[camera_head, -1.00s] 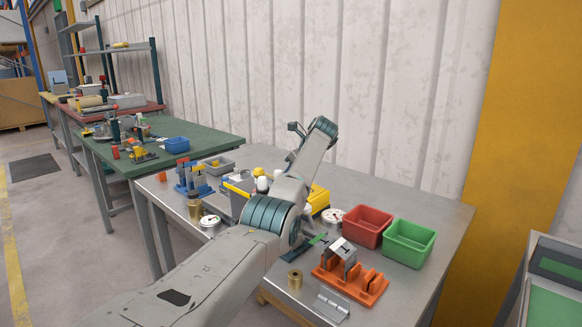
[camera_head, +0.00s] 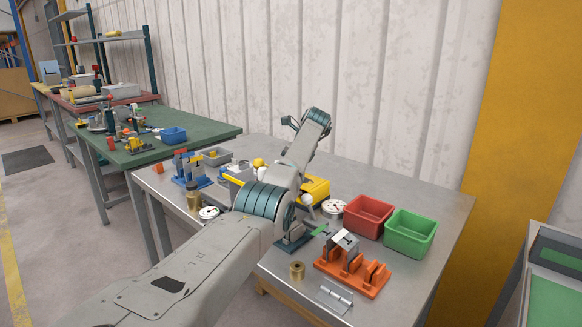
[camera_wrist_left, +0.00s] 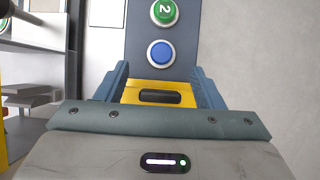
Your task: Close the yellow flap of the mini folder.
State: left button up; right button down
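In the left wrist view, my left gripper (camera_wrist_left: 162,88) shows two dark blue fingers spread apart. A yellow part (camera_wrist_left: 132,97) with a black slot or handle shows between them; I cannot tell whether they touch it. In the head view, a yellow bar (camera_head: 233,181) shows on a small grey device left of the arm, and a yellow box (camera_head: 318,187) stands partly behind the arm. I cannot tell which is the folder's flap. My right gripper is out of view.
Red (camera_head: 369,216) and green (camera_head: 411,236) bins stand at the table's right. An orange rack (camera_head: 367,287) with grey metal parts and a brass cylinder (camera_head: 297,270) are in front. A dark panel (camera_wrist_left: 185,30) with green and blue buttons shows in the wrist view.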

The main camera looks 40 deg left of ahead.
pick_arm(q)
jog(key=shift+d+r, duration=0.1)
jog(key=shift+r, duration=0.05)
jog(key=shift+d+r, duration=0.15)
jog(key=shift+r, duration=0.1)
jog(key=v, duration=1)
jog(key=shift+b, duration=0.45)
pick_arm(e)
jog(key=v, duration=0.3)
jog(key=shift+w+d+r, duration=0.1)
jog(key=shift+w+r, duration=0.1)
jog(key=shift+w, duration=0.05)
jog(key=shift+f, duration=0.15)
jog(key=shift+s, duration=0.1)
